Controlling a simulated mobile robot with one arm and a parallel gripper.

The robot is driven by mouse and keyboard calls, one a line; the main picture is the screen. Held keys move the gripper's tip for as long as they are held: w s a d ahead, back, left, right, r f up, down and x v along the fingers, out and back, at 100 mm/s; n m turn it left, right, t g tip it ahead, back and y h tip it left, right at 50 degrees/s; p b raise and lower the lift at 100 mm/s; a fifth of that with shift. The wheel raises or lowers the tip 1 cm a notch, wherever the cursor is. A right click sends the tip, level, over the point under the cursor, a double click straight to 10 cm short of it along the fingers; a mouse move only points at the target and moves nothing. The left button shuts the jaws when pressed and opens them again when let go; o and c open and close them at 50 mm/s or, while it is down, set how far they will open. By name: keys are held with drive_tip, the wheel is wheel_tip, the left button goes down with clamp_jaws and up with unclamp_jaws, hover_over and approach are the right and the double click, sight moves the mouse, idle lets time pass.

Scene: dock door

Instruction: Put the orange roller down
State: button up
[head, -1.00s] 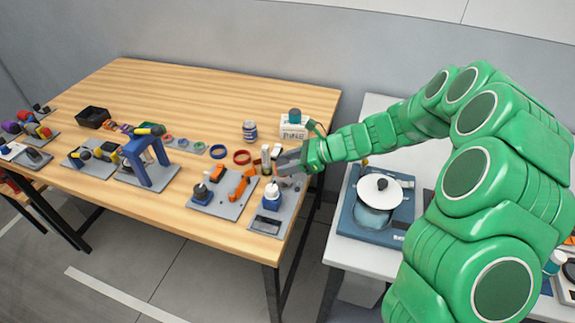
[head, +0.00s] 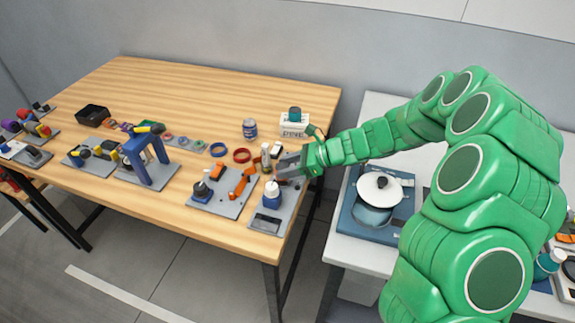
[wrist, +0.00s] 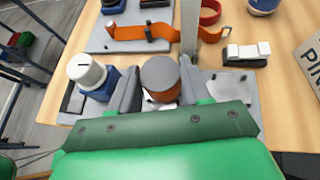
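The orange roller (wrist: 160,80) shows in the wrist view as a short upright cylinder with a brownish-grey top and orange side. It sits between the two grey fingers of my gripper (wrist: 160,92), which press close on both sides. Its lower end is mostly hidden, so I cannot tell whether it touches anything below. In the head view my gripper (head: 286,166) is over the right end of the wooden table (head: 190,90), and the roller is not clearly visible there.
A grey board (wrist: 115,42) with an orange strip (wrist: 140,33), a grey post (wrist: 190,25) and a white-and-black block (wrist: 247,54) lie beyond. A PINE box (head: 294,125) stands behind.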

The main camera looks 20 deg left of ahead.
drive_tip(key=o, duration=0.5)
drive_tip(key=shift+c, duration=0.2)
drive_tip(key=shift+r, duration=0.1)
drive_tip(key=shift+r, duration=0.65)
drive_tip(key=v, duration=1.1)
drive_tip(key=shift+d, duration=0.4)
drive_tip(key=shift+r, duration=0.15)
